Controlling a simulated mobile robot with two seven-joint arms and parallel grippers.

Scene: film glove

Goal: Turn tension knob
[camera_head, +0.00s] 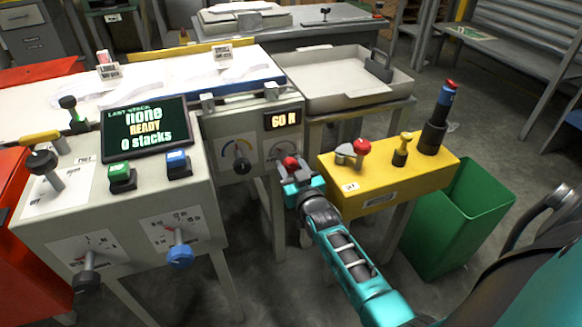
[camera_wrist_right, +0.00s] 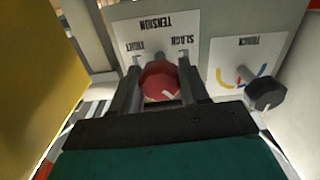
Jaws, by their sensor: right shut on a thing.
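The tension knob (camera_wrist_right: 160,80) is red with a white pointer line. It sits on a white plate (camera_wrist_right: 146,32) marked TENSION, TIGHT and SLACK, which appears upside down in the right wrist view. My right gripper (camera_wrist_right: 160,88) has one finger on each side of the knob and is shut on it. In the head view the right gripper (camera_head: 292,172) reaches the front of the grey machine, with the red knob (camera_head: 290,161) showing at its tip. My left gripper is not in view.
A black knob (camera_head: 242,163) on a coloured dial sits just left of the tension knob. A display (camera_head: 283,121) above reads 60 N. A yellow stand (camera_head: 385,182) with levers is close on the right, beside a green bin (camera_head: 457,225). The screen (camera_head: 145,128) reads READY.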

